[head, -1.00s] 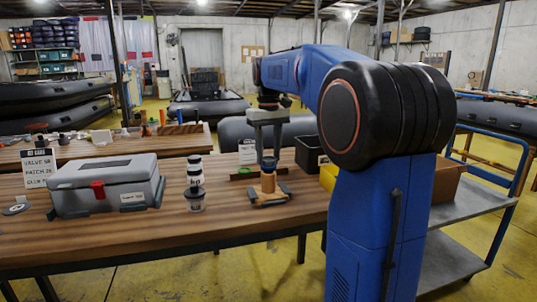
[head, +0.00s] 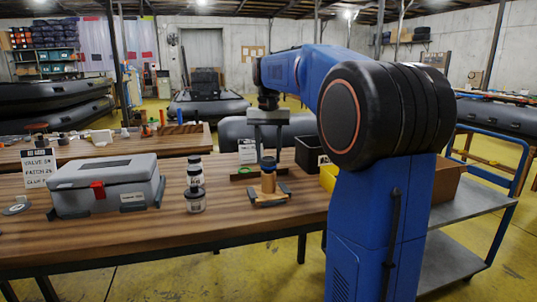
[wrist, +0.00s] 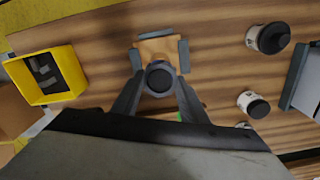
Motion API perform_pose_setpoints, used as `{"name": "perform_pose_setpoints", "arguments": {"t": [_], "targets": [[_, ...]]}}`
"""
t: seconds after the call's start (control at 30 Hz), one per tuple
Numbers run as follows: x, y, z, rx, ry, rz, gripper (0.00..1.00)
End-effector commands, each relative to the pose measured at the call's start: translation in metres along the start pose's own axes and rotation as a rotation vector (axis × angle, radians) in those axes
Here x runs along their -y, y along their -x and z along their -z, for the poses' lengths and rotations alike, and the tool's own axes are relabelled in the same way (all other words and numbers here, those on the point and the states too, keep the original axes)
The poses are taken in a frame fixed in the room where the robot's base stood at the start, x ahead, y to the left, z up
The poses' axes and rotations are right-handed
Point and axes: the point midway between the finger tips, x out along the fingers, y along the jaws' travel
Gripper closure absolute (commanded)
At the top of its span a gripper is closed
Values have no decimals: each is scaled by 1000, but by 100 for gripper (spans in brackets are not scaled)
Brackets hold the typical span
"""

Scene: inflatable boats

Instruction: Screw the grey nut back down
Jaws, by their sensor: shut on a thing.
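From above in the wrist view, the nut (wrist: 159,77) is a dark round top over the tan base (wrist: 160,50). My gripper (head: 268,157) points straight down over the post, with one finger on each side of the nut. In the wrist view, my gripper (wrist: 159,80) is shut on the nut. The thread under the nut is hidden.
A grey toolbox (head: 105,185) with a red latch and several dark-lidded jars (head: 195,202) stand left of the post. A black bin (head: 308,153) and a yellow bin (wrist: 48,75) are on the other side.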

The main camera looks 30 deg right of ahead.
Motion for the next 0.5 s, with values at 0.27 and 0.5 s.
{"name": "perform_pose_setpoints", "arguments": {"t": [0.27, 0.5], "targets": [[0, 0, 0, -1, -7, 0, 83], [0, 0, 0, -1, -161, 0, 83]]}}
